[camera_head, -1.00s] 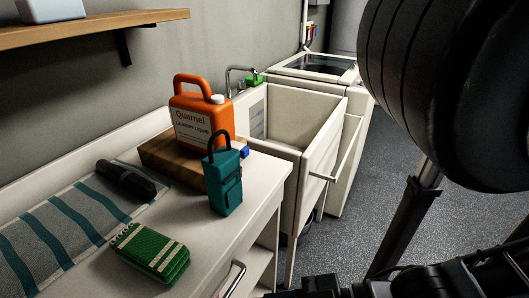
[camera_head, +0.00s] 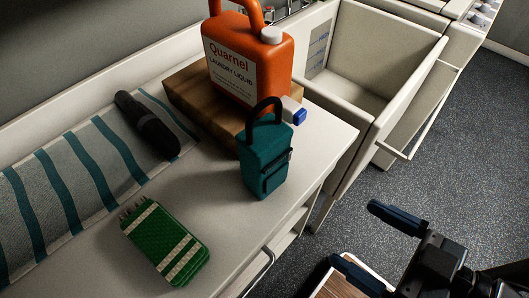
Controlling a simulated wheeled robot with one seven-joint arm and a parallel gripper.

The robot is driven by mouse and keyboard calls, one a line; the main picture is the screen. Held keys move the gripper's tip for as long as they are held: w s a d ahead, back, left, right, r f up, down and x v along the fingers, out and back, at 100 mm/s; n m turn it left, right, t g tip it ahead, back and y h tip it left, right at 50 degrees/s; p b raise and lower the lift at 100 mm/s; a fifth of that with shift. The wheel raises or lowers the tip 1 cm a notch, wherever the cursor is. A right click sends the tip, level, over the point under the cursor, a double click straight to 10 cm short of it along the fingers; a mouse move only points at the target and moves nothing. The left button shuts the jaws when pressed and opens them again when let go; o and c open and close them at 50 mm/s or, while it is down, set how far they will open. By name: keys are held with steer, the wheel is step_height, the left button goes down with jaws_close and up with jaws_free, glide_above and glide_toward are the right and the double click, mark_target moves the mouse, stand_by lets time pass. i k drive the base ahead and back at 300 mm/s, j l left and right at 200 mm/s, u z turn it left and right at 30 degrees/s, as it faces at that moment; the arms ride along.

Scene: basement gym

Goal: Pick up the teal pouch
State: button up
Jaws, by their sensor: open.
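The teal pouch (camera_head: 264,163) stands upright on the white counter (camera_head: 226,232), near its right edge, with a dark loop handle on top and a pocket on its side. My gripper (camera_head: 366,240) is in the lower right of the view, over the floor beyond the counter's edge. Its two dark blue fingers are spread apart with nothing between them. It is apart from the pouch, to its right and nearer the bottom of the picture.
An orange laundry liquid jug (camera_head: 246,57) stands on a wooden block (camera_head: 191,96) behind the pouch. A small white and blue item (camera_head: 293,112) lies close by. A green striped bundle (camera_head: 166,243), a dark cylinder (camera_head: 147,124) and a striped towel (camera_head: 75,185) lie left.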

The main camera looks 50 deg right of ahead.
mark_target(266, 150)
steer(key=j+z, duration=0.15)
steer(key=z, duration=1.3)
steer(key=k+j+z, duration=0.2)
steer(key=k, duration=0.7)
steer(key=l, duration=0.1)
